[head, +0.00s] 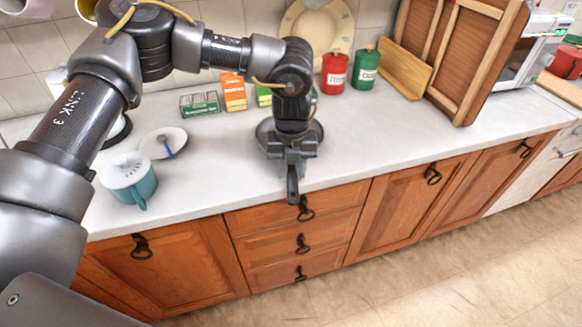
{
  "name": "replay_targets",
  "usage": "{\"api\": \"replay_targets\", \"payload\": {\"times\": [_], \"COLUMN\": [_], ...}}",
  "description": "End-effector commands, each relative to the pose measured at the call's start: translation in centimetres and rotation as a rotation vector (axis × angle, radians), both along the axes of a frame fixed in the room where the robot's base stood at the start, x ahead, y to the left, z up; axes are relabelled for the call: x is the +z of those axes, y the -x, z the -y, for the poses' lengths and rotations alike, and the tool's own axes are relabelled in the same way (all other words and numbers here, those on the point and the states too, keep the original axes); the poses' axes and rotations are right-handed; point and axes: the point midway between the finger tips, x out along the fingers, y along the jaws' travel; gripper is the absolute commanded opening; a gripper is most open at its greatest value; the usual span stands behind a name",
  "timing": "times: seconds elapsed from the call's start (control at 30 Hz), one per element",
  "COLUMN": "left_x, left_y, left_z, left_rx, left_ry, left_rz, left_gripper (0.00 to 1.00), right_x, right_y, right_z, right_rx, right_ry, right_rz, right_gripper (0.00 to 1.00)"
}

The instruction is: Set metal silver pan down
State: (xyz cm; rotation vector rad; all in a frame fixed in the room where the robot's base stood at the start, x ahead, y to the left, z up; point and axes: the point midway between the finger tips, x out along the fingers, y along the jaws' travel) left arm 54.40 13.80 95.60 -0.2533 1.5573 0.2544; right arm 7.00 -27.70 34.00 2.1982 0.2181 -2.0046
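The metal silver pan (266,134) is at the middle of the white countertop, near its front edge. Its dark handle points toward me, past the counter edge. My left gripper (291,158) points down over the handle and appears shut on it. My wrist and gripper hide the middle of the pan. I cannot tell whether the pan's base touches the countertop or is slightly above it. My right gripper is out of view.
A teal cup (143,190) and a white saucer (163,143) stand left on the countertop (222,165). Small boxes (234,92), a red canister (335,73), a green canister (365,70) and a wooden rack (466,60) line the back. The counter right of the pan is clear.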

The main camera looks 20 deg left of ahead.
Motion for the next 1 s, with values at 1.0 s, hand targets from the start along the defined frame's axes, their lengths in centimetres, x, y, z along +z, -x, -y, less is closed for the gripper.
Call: {"api": "replay_targets", "payload": {"times": [1.0], "left_x": [11.2], "left_y": [-0.1], "left_z": [0.0], "left_rx": [0.0], "left_ry": [0.001], "left_rz": [0.003], "left_gripper": [0.44], "right_x": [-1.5], "right_y": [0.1], "right_z": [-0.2], "right_rx": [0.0], "right_ry": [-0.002], "right_rz": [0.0], "right_gripper": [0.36]}}
